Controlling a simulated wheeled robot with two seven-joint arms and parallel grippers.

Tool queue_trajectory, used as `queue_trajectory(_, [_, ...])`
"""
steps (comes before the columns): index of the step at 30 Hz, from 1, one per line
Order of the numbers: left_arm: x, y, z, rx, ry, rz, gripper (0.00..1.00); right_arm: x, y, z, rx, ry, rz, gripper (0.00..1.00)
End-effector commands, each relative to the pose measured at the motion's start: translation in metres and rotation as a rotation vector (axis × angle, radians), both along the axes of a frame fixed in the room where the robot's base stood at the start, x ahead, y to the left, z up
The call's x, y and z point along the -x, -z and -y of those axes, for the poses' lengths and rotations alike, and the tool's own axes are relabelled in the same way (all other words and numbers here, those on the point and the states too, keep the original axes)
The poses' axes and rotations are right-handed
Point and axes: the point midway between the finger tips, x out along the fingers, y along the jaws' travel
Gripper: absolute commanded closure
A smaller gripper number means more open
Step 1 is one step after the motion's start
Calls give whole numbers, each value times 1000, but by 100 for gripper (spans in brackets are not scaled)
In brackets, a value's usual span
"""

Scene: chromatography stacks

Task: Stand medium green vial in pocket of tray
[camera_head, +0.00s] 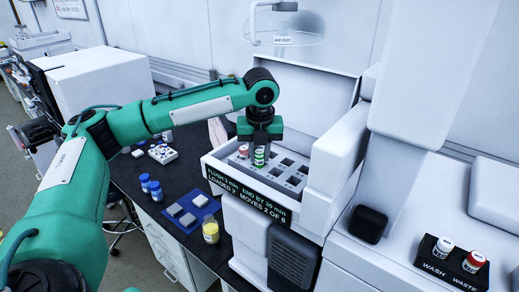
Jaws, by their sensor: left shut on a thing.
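The green-banded vial (260,157) is upright directly under my left gripper (260,141), which is shut on its top. The vial is over the front left part of the white tray (296,182), which has several dark square pockets. I cannot tell whether its base is inside a pocket or just above one. A red-marked vial (243,152) stands in the tray just left of the green one. My right gripper is not in view.
The tray sits in an open machine with a raised wall behind it and a display (246,195) in front. Blue-capped bottles (155,190), a blue mat (183,230) and a yellow jar (211,231) stand on the black bench at left. Waste and wash bottles stand at right.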

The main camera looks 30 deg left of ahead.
Motion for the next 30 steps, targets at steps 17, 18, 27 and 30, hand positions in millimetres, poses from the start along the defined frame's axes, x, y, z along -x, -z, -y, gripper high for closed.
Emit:
queue_trajectory(17, [0, 6, 0, 0, 0, 1, 50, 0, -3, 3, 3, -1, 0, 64])
queue_trajectory(18, [0, 6, 0, 0, 0, 1, 50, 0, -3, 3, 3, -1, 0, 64])
queue_trajectory(27, [0, 6, 0, -1, 0, 1, 32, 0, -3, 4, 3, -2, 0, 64])
queue_trajectory(30, [0, 6, 0, 0, 0, 1, 32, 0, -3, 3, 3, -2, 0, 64])
